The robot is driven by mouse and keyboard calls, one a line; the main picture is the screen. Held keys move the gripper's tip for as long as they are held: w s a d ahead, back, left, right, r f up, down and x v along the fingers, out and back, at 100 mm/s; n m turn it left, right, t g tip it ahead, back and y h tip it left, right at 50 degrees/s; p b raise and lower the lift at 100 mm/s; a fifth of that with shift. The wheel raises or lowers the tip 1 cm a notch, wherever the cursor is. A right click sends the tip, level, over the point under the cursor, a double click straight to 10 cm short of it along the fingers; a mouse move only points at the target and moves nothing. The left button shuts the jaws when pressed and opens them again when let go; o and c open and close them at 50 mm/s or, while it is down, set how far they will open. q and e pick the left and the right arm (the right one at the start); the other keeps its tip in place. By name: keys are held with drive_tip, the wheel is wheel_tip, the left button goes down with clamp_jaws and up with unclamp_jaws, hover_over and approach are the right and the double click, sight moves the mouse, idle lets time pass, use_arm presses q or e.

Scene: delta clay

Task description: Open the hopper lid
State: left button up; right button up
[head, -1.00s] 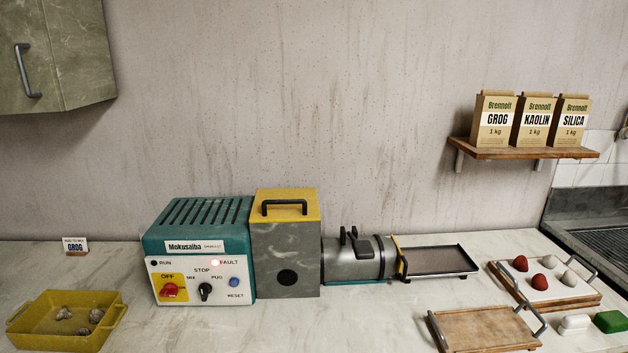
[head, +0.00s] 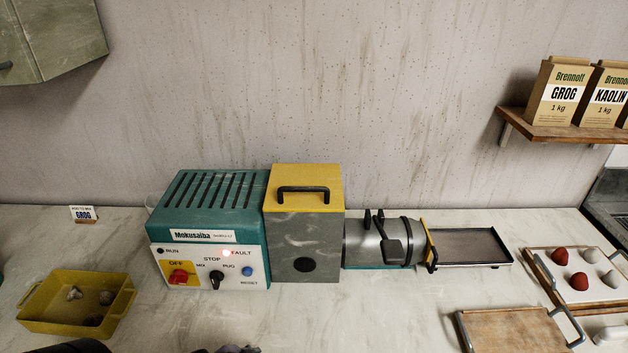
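The hopper is a grey marbled box (head: 304,240) in the middle of the machine on the counter. Its yellow lid (head: 318,176) lies flat and shut on top, with a black bar handle (head: 303,190) along the front. Nothing touches the lid or the handle. Dark parts, apparently of my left arm, just enter at the bottom edge, well in front of and below the machine. They are cut off, so the fingers of my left gripper cannot be made out. My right gripper is not in view.
The teal control box (head: 255,205) adjoins the hopper's left, its red FAULT light lit. The grey barrel (head: 362,244) and a tray (head: 470,247) extend right. A yellow tub (head: 64,322) stands front left, a wooden board (head: 510,335) front right. The counter before the hopper is clear.

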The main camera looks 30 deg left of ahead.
use_arm(q)
drive_tip(key=w+a+r+m+t, duration=0.35)
drive_tip(key=a+r, duration=0.25)
drive_tip(key=a, duration=0.2)
drive_tip(key=m+t+h, duration=0.5)
drive_tip(key=m+t, duration=0.2)
drive_tip(key=m, duration=0.4)
approach(305, 191)
drive_tip(key=shift+g, duration=0.25)
drive_tip(key=shift+r+b+x, duration=0.15)
drive_tip(key=shift+r+x, duration=0.05)
drive_tip(key=shift+x, duration=1.15)
drive_tip(key=shift+r+b+x, duration=0.15)
drive_tip(key=shift+r+x, duration=0.05)
drive_tip(key=shift+x, duration=1.1)
drive_tip(key=x, duration=0.3)
drive_tip(key=shift+w+p, duration=0.25)
drive_tip(key=shift+p, duration=0.1)
drive_tip(key=shift+x, duration=1.05)
drive_tip(key=shift+f, duration=0.15)
drive_tip(key=shift+c, duration=0.2)
